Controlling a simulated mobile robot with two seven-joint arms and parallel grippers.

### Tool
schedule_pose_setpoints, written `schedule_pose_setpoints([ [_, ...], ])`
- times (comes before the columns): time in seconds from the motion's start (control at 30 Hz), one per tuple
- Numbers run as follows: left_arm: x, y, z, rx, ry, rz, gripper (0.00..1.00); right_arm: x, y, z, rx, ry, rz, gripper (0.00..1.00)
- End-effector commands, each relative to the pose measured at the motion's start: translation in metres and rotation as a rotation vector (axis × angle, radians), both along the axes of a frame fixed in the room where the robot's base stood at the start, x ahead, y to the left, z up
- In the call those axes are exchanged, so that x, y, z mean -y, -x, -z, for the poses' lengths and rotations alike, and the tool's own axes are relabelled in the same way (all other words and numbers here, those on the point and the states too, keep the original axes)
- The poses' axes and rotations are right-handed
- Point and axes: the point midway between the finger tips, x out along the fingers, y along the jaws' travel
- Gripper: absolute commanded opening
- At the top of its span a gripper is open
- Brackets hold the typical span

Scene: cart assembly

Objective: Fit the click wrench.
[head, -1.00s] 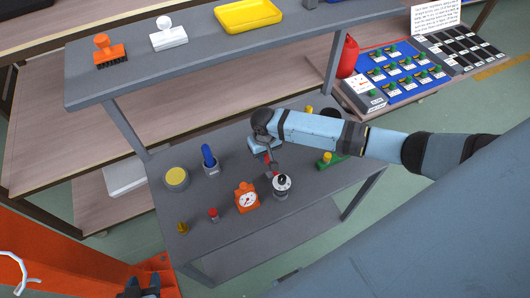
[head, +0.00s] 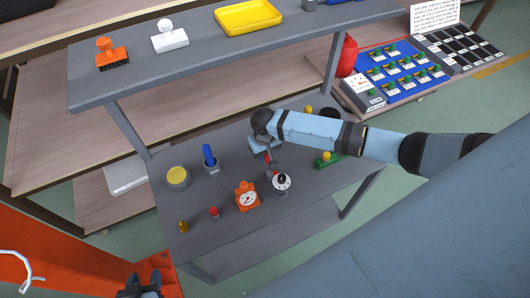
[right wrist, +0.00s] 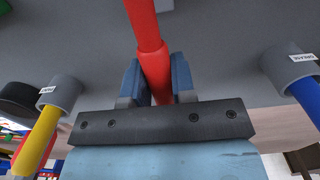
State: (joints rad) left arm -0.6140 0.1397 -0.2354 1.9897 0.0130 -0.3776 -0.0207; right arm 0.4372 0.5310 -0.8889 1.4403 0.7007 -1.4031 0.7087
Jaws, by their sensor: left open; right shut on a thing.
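My right gripper (head: 268,161) is over the grey cart's lower shelf. In the right wrist view its two blue-grey fingers (right wrist: 156,85) are shut on a red handle (right wrist: 145,30), which I take to be the click wrench's. In the head view the red handle (head: 273,173) shows just below the gripper, beside a white-and-black round part (head: 282,182); I cannot tell whether they touch. The wrench's head is not clearly visible. My left gripper (head: 143,284) is open and empty at the bottom edge, in front of the orange surface.
Near the right gripper stand a blue-handled tool in a grey holder (head: 210,160), an orange dial gauge (head: 247,196), a yellow-topped tin (head: 177,177) and a green block (head: 328,160). The upper shelf (head: 200,58) overhangs behind. The shelf's front right is clear.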

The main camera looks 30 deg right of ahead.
Motion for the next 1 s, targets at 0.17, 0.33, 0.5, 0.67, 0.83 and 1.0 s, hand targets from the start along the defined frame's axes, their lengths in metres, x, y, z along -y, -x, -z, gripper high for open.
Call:
schedule_pose_setpoints([
  [0.17, 0.000, 0.000, -0.008, 0.000, 0.000, 0.000, 0.48, -0.001, 0.000, -0.002, 0.000, 0.000, 0.001, 0.00],
  [0.33, 0.000, -0.001, -0.010, 0.003, 0.001, 0.000, 0.48, -0.001, 0.000, -0.001, 0.000, 0.000, 0.000, 0.00],
  [0.5, 0.000, -0.001, -0.011, 0.005, 0.001, 0.000, 0.48, -0.001, 0.000, 0.000, 0.000, 0.000, 0.000, 0.00],
  [0.67, 0.000, -0.001, -0.010, 0.005, 0.001, 0.000, 0.48, 0.000, 0.000, 0.002, 0.000, 0.000, 0.000, 0.00],
  [0.83, 0.000, -0.001, -0.007, 0.005, 0.001, 0.000, 0.48, -0.001, 0.000, 0.007, 0.000, -0.001, 0.000, 0.00],
  [1.0, 0.000, -0.001, -0.005, 0.005, 0.001, -0.001, 0.48, -0.001, 0.000, 0.012, 0.000, -0.001, 0.000, 0.00],
])
